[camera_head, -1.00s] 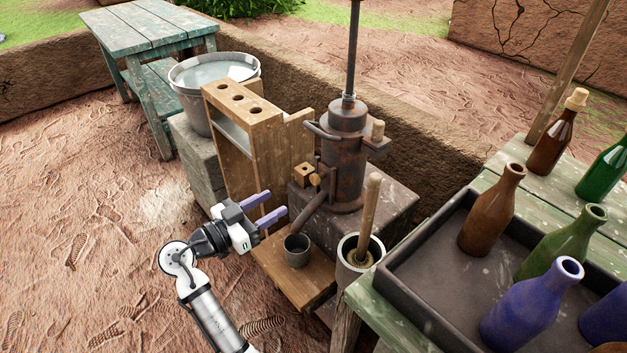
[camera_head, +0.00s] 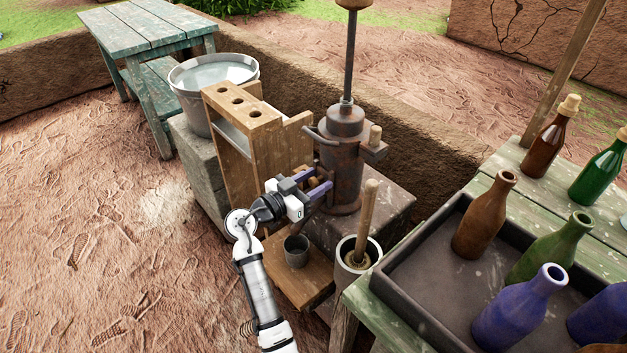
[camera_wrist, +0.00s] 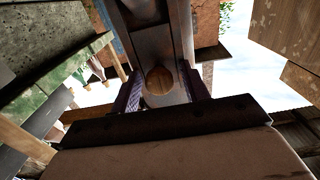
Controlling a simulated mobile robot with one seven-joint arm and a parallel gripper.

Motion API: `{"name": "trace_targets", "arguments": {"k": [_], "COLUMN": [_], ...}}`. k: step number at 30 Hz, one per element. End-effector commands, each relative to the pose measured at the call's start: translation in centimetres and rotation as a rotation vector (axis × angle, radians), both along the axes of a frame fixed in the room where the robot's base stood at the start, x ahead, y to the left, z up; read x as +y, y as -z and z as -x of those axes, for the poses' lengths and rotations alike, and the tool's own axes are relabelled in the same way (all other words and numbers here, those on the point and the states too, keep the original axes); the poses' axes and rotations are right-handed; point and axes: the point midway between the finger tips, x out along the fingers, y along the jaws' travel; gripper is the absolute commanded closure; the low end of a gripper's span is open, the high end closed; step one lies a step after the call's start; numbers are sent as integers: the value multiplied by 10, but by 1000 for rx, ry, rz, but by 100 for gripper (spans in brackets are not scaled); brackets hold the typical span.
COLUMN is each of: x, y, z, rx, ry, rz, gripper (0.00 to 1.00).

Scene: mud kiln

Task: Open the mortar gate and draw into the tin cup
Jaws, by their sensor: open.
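The rusty iron mortar cylinder (camera_head: 341,160) stands on a block beside the wooden rack. Its gate has a round wooden knob, seen end-on in the wrist view (camera_wrist: 159,80). My gripper (camera_head: 320,182) is open at the gate, its two purple fingers reaching toward the cylinder. In the wrist view the fingers lie on either side of the knob; I cannot tell whether they touch it. The gripper hides most of the gate and part of the spout in the head view. The grey tin cup (camera_head: 296,251) stands upright on the low wooden board (camera_head: 303,286), below the gripper.
A pot (camera_head: 343,268) with a wooden pestle (camera_head: 366,217) stands close right of the cup. The wooden rack (camera_head: 232,128) and the water bucket (camera_head: 188,91) are behind left. A dark tray (camera_head: 431,320) with several bottles is at the right. Ground at left is clear.

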Motion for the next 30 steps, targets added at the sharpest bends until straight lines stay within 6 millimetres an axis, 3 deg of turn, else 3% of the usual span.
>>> {"name": "trace_targets", "arguments": {"k": [5, 15, 20, 27, 30], "x": [0, 0, 0, 1, 1], "y": [0, 0, -5, -39, -41], "z": [0, 0, 0, 0, 0], "rx": [0, 0, -1, -3, -2], "ry": [0, 0, 0, 0, 0], "rz": [0, 0, -1, -1, 0], "gripper": [54, 99, 100, 100, 100]}}
